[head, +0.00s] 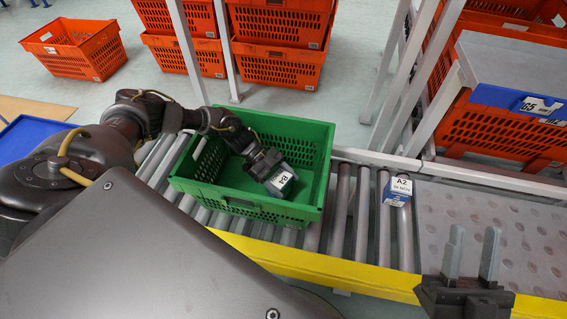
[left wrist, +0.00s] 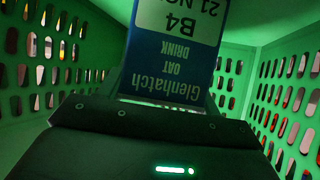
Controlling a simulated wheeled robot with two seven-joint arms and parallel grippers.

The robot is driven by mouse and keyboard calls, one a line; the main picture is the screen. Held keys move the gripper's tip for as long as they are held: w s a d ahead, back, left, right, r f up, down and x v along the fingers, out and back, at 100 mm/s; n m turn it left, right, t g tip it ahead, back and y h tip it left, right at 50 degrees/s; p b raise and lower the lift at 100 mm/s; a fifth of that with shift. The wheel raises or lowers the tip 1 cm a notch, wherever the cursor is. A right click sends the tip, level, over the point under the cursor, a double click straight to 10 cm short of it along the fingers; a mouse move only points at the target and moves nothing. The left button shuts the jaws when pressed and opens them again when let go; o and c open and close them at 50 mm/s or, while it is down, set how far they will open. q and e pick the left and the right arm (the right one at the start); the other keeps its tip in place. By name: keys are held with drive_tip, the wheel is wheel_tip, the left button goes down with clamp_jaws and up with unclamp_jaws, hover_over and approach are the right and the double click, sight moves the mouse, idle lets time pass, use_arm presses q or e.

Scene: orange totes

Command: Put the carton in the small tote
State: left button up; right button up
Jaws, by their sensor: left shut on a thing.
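The carton (head: 281,181), blue and white and labelled B4, is inside the green tote (head: 255,211) on the roller conveyor. My left gripper (head: 268,172) reaches into this tote and is shut on the carton, which is tilted. In the left wrist view the carton (left wrist: 176,62) reads "Glenhatch oat drink", with the tote's slotted green walls (left wrist: 60,60) around it. The carton's far end is out of that view, so I cannot tell whether it touches the floor. My right gripper (head: 473,248) is open and empty at the lower right.
A second carton (head: 397,191), labelled A2, stands on the rollers right of the green tote. A yellow rail (head: 330,270) runs along the conveyor's near edge. Orange totes (head: 75,50) and metal posts (head: 385,60) stand behind. A dimpled plate (head: 520,225) lies at right.

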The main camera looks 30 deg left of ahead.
use_arm(q)
drive_tip(key=shift+f, duration=0.1)
use_arm(e)
drive_tip(key=shift+d, duration=0.1)
use_arm(q)
drive_tip(key=o, duration=1.2)
drive_tip(key=shift+c, duration=0.2)
use_arm(e)
drive_tip(key=shift+r, duration=0.1)
use_arm(q)
drive_tip(key=shift+a+r, duration=0.1)
drive_tip(key=shift+r, duration=0.15)
drive_tip(key=v, duration=0.7)
drive_tip(key=shift+a+p, duration=0.15)
drive_tip(key=shift+p, duration=0.2)
use_arm(e)
drive_tip(key=shift+w+a+f+g, duration=0.15)
drive_tip(key=shift+a+f+g, duration=0.35)
drive_tip(key=shift+g, duration=0.2)
